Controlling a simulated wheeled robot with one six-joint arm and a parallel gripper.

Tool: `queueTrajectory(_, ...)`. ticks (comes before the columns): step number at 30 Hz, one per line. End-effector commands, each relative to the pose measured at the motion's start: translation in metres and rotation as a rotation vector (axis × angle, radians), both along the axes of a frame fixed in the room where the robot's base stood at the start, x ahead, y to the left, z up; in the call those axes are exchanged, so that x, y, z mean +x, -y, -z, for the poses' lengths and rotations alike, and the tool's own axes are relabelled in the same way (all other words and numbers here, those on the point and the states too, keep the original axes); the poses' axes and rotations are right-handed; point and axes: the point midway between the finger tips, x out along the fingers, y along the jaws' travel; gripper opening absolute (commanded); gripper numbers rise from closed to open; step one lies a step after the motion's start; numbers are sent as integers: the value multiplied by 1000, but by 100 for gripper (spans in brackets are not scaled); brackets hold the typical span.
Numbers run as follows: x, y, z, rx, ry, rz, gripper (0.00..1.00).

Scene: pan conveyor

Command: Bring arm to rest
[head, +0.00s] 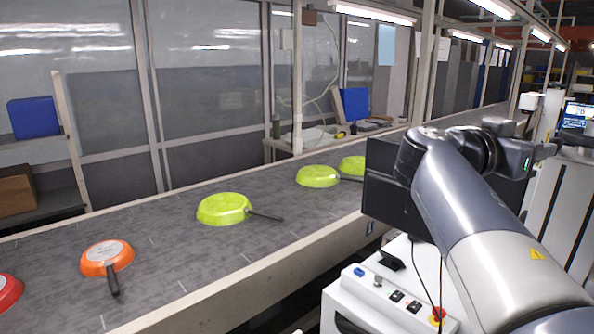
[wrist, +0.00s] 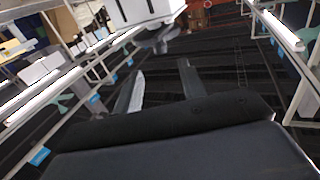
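My arm (head: 470,215) rises from the lower right of the head view and bends at its top, in front of the conveyor's far end. A dark boxy part sits beside the bend; I cannot tell if it is my gripper's body. My gripper (wrist: 162,84) shows in the wrist view with its two fingers apart and nothing between them. Its fingertips cannot be made out in the head view.
On the conveyor (head: 160,235) lie an orange pan (head: 107,257), a red pan (head: 8,291) at the left edge and several green pans (head: 224,208). A white control box (head: 385,295) with buttons stands below my arm. Glass panels line the back.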

Motion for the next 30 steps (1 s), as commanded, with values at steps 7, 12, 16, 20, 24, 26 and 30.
queueTrajectory(7,12,38,-3,1,-1,4,39)
queueTrajectory(12,22,67,-4,1,-1,5,39)
queueTrajectory(16,30,91,-4,1,-1,5,39)
queueTrajectory(20,34,86,-5,5,-4,37,39)
queueTrajectory(24,36,84,-5,5,-4,80,39)
queueTrajectory(26,36,84,-5,4,-4,98,39)
queueTrajectory(30,39,82,-5,4,-2,134,39)
